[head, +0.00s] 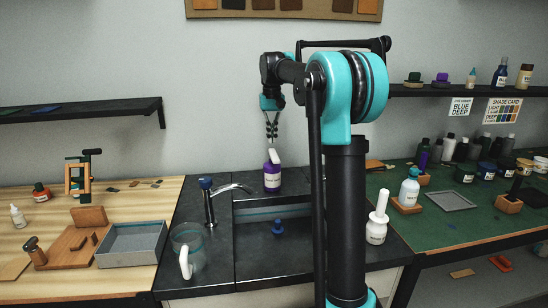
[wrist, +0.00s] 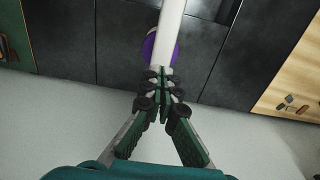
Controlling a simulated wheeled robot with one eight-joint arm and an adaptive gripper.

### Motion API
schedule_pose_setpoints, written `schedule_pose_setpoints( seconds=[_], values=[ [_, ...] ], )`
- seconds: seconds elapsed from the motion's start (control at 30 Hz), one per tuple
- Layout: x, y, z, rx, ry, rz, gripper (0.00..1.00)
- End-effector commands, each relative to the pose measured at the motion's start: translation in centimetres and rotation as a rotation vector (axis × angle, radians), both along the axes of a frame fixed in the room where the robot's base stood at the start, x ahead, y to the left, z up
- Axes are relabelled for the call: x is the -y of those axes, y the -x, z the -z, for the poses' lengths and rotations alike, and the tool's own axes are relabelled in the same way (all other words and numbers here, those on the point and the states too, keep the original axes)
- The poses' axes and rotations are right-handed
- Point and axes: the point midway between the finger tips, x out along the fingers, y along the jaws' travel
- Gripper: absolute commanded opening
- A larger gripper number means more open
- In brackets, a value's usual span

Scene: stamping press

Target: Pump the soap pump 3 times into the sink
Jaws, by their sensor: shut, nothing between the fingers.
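A purple bottle with a label and a white pump head (head: 272,178) stands upright at the back of the dark counter, behind the sink (head: 250,212). My gripper (head: 272,136) is shut and empty, pointing down just above the white pump head. In the wrist view the shut fingertips (wrist: 161,82) appear beside the white pump head (wrist: 172,30), with the purple bottle (wrist: 150,47) partly hidden under it. I cannot tell whether the fingertips touch the head. The sink is partly hidden by my arm column.
A small blue object (head: 278,228) is in the sink area. A white bottle with a long top (head: 377,222) stands right of my column. A grey tray (head: 132,244) lies on the wooden bench.

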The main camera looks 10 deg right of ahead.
Motion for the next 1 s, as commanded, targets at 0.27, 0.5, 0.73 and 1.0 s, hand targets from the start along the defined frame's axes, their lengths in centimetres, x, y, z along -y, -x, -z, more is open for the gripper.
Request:
schedule_pose_setpoints(
  seconds=[0.27,0.5,0.73,1.0],
  values=[
    [0.0,0.0,0.9,0.0,0.0,0.0,0.0],
    [0.0,0.0,1.6,0.0,0.0,0.0,0.0],
    [0.0,0.0,2.4,0.0,0.0,0.0,0.0],
    [0.0,0.0,3.2,0.0,0.0,0.0,0.0]
  ],
)
